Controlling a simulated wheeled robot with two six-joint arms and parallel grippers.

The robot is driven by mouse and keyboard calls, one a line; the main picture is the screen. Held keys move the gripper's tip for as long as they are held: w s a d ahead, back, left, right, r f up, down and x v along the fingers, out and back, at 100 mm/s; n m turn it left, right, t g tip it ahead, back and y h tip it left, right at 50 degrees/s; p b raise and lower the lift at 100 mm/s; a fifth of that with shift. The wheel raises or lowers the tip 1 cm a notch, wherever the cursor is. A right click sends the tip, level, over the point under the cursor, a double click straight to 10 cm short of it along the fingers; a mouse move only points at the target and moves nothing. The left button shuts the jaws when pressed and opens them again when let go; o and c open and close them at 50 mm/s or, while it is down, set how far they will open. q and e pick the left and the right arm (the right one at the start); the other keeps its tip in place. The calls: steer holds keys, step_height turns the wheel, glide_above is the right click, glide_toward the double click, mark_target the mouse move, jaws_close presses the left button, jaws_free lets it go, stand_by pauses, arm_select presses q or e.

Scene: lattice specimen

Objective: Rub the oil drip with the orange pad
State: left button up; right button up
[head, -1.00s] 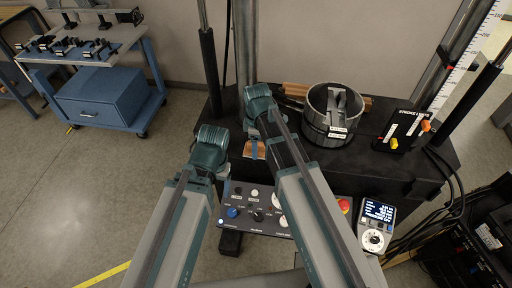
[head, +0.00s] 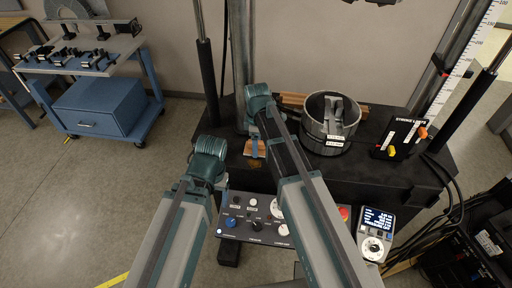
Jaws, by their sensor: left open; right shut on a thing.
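My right gripper (head: 255,147) is shut on the orange pad (head: 248,150), whose orange-brown edge shows around the blue fingers. It is over the left part of the black machine top (head: 235,172); whether the pad touches the surface I cannot tell. I cannot make out the oil drip. My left gripper (head: 194,149) is open, to the left of the machine; its jaws are mostly hidden behind its wrist.
A grey metal cylinder (head: 314,128) stands on the machine top, right of my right gripper. A control panel (head: 240,228) and small display unit (head: 376,222) sit in front. A stroke limit box (head: 398,138) stands at the right. A blue trolley (head: 105,105) is at the far left.

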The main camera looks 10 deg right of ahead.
steer(key=shift+w+d, duration=0.15)
steer(key=shift+w, duration=0.4)
steer(key=shift+w+d, duration=0.15)
steer(key=shift+w, duration=0.4)
steer(key=shift+r, duration=0.1)
step_height(320, 180, up, 6)
steer(key=p, duration=0.6)
steer(key=shift+s, duration=0.1)
step_height(320, 180, up, 3)
steer(key=p, duration=0.3)
